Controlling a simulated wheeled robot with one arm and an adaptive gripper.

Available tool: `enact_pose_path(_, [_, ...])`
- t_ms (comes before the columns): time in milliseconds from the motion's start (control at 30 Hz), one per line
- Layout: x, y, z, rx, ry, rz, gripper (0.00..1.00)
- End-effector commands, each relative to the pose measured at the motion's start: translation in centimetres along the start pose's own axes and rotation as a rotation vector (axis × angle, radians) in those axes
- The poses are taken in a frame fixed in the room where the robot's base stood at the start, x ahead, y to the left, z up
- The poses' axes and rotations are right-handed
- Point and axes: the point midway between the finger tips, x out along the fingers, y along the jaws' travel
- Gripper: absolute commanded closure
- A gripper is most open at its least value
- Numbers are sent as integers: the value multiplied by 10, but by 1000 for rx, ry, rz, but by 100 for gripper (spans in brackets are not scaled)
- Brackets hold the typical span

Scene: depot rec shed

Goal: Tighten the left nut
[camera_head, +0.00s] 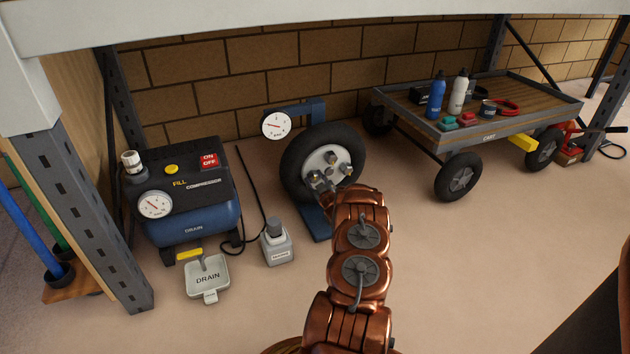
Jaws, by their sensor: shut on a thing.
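A black-tyred wheel (291,172) stands upright on a blue stand (314,222) near the back wall. Its pale hub (318,160) carries brass-coloured nuts, with a top nut (333,157) and a right nut (346,170) in clear view. My copper-coloured arm reaches up from the bottom of the picture. My gripper (318,183) is at the lower left of the hub, shut on the left nut (314,176). The fingers hide most of that nut, so its seating against the hub is hard to see.
A round gauge (276,125) sits beside the wheel's top. A blue compressor (190,195), a drain tray (207,276) and a grey bottle (278,246) stand left. A loaded cart (520,124) stands right. Floor (480,260) in front of the cart is clear.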

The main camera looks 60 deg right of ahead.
Motion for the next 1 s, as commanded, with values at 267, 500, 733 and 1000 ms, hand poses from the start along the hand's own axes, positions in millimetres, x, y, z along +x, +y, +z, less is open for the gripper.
enact_pose_path(267, [0,0,0,3,0,1,88])
enact_pose_path(500, [0,0,-2,59,-1,-1,88])
enact_pose_path(733, [-1,0,-3,209,-4,-3,88])
enact_pose_path(1000, [-1,0,-2,461,-4,-1,88])
